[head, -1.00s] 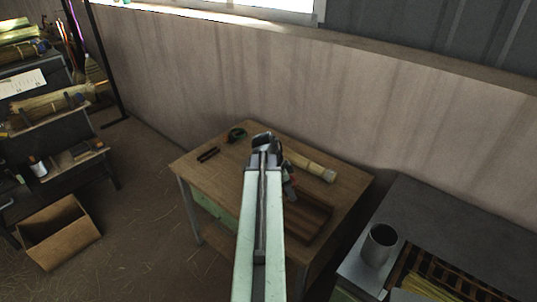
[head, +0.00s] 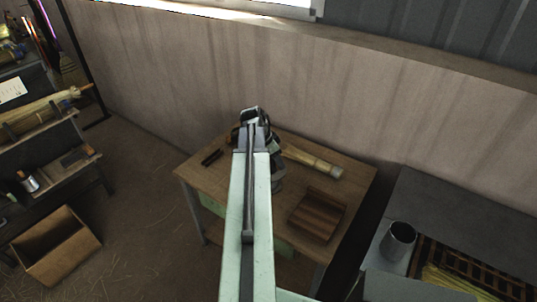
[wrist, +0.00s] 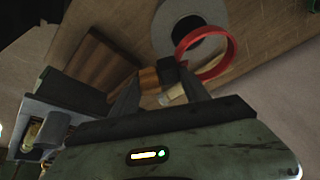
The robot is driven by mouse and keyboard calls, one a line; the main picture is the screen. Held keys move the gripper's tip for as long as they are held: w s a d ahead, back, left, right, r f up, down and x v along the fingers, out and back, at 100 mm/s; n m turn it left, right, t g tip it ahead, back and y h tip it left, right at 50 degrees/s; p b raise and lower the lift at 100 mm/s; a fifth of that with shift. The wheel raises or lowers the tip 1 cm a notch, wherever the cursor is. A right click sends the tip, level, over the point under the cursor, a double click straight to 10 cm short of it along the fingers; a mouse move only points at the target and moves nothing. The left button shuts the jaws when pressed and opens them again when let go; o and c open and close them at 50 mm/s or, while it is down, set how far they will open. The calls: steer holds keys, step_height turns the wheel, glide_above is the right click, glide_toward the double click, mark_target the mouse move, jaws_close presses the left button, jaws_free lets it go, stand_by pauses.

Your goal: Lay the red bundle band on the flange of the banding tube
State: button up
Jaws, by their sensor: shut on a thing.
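The red band (wrist: 233,50) is a thin ring at my fingertips in the wrist view. My gripper (wrist: 160,76) is shut on its side, and the ring sticks out to the right. Behind the ring is the banding tube's round grey flange (wrist: 165,40) with a dark hole. The ring overlaps the flange's lower right part in the picture; I cannot tell whether they touch. In the head view my gripper (head: 252,118) is above the far part of the wooden table. The grey tube (head: 278,175) is half hidden behind my arm there, and the band cannot be made out.
A pale straw bundle (head: 313,160) lies on the table (head: 355,185) beside the tube. A brown wooden tray (head: 318,216) is at the right front. A grey cup (head: 398,241) stands on the right bench. A cardboard box (head: 62,245) is on the floor at left.

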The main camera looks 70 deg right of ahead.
steer(key=shift+w+f+b, duration=0.1)
steer(key=shift+f+b, duration=0.4)
steer(key=shift+f, duration=0.1)
step_height(320, 180, down, 7)
steer(key=b, duration=0.6)
steer(key=shift+r+b, duration=0.2)
steer(key=shift+b, duration=0.15)
steer(key=shift+c, duration=0.7)
steer(key=o, duration=1.6)
